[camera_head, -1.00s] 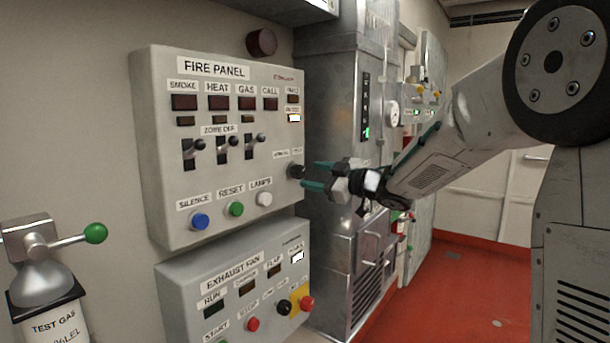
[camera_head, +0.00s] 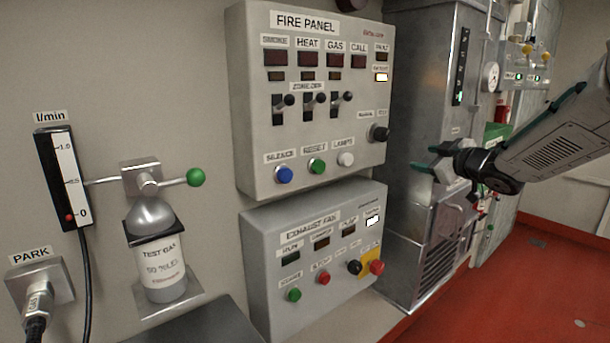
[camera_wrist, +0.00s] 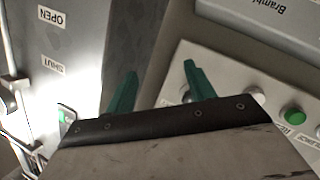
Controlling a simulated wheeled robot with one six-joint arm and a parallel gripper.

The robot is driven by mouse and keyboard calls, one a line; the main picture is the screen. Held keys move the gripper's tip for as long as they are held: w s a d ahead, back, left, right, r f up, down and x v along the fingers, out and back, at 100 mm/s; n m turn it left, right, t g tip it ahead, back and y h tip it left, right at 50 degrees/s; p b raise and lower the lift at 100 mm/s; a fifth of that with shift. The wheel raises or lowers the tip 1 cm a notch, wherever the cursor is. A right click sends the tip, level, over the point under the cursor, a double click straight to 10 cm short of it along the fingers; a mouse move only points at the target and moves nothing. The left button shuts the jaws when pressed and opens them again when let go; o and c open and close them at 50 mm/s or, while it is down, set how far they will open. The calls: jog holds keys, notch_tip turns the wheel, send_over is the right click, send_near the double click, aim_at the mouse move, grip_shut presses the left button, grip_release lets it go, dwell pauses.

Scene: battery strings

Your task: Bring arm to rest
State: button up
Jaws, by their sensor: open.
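My gripper (camera_head: 428,159) is at the right in the head view, in front of the grey metal cabinet (camera_head: 415,215) and just right of the fire panel (camera_head: 245,100). Its green fingers are apart, with nothing between them. In the wrist view the two green fingertips (camera_wrist: 160,82) stand apart and empty. A panel with a green button (camera_wrist: 293,116) lies beyond them. My arm reaches in from the right edge.
The exhaust fan panel (camera_head: 257,255) is below the fire panel. A test gas bottle (camera_head: 160,265) with a green-knobbed valve, a flow meter (camera_head: 45,165) and a PARK socket (camera_head: 58,282) are at the left. Red floor (camera_head: 500,285) is clear at lower right.

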jog(key=s+d+f+m+g+h, duration=0.3)
jog(key=s+f+m+g+h, duration=0.1)
jog(key=s, duration=0.5)
jog(key=s+d+f+m+g+h, duration=0.4)
jog(key=s+m+h, duration=0.1)
jog(key=s, duration=0.4)
jog(key=s+a+g+y, duration=0.1)
jog(key=s+a, duration=0.3)
jog(key=s, duration=0.4)
jog(key=s+a+f+g+y, duration=0.1)
jog(key=s+a+g+y, duration=0.1)
jog(key=s+a, duration=0.3)
jog(key=s+a+f+m+g+y, duration=0.1)
jog(key=s+a+g, duration=0.2)
jog(key=s, duration=1)
jog(key=shift+s+a, duration=0.25)
jog(key=shift+a, duration=0.9)
